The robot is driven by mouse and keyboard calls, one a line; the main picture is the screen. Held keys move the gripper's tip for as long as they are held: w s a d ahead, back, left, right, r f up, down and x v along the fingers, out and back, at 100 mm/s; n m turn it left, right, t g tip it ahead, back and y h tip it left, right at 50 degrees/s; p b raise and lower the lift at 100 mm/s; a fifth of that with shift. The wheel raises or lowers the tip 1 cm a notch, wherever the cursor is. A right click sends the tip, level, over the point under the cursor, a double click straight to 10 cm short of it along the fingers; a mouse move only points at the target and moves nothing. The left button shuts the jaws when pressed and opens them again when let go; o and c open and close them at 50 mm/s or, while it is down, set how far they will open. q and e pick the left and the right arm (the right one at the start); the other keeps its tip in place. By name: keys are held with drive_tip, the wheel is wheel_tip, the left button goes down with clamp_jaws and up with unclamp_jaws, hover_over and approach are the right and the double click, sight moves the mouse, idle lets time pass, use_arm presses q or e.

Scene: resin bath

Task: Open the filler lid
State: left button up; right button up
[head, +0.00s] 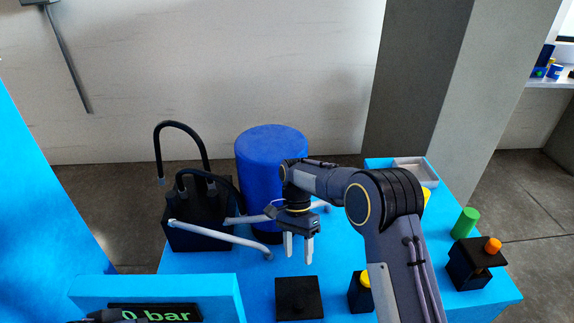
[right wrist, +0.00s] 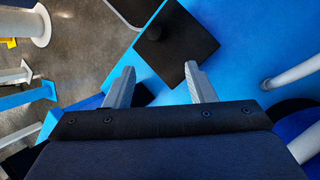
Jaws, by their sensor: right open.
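A black square plate (head: 299,298) lies flat on the blue table top, near the bottom of the head view. I take it to be the filler lid; it looks shut. In the right wrist view the black plate (right wrist: 185,48) carries a dark round knob (right wrist: 155,33) near one edge. My right gripper (head: 298,248) is open and empty, pointing down. In the head view its fingers show just above the plate in the picture, apart from it. In the wrist view the plate lies beyond the fingertips. My left gripper is not seen.
A blue drum (head: 270,145) stands behind my right gripper. A black box with a looped hose (head: 196,220) stands to the left. A yellow-topped black block (head: 359,290), a green cylinder (head: 466,221) and an orange-knobbed black fixture (head: 478,256) are to the right. A pressure display (head: 155,313) is in front.

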drive_tip(key=s+d+r+n+t+y+p, duration=0.1)
drive_tip(key=s+d+r, duration=0.2)
drive_tip(key=d+r, duration=0.15)
drive_tip(key=s+d+r+n+t+y, duration=0.1)
drive_tip(key=s+d+r+t, duration=0.15)
drive_tip(key=r, duration=0.35)
drive_tip(key=s+d+r+n+t+y+p, duration=0.1)
drive_tip(key=s+d+r, duration=0.2)
drive_tip(key=d+r, duration=0.15)
drive_tip(key=s+d+r+n+t, duration=0.1)
drive_tip(key=s+t, duration=0.1)
drive_tip(key=s, duration=0.4)
drive_tip(key=s+d+r+n+t, duration=0.1)
drive_tip(key=s+n+t, duration=0.1)
drive_tip(key=s, duration=0.4)
drive_tip(key=s+d+r+n+t+p, duration=0.1)
drive_tip(key=s+t, duration=0.2)
drive_tip(key=s, duration=0.2)
drive_tip(key=shift+s+y, duration=0.4)
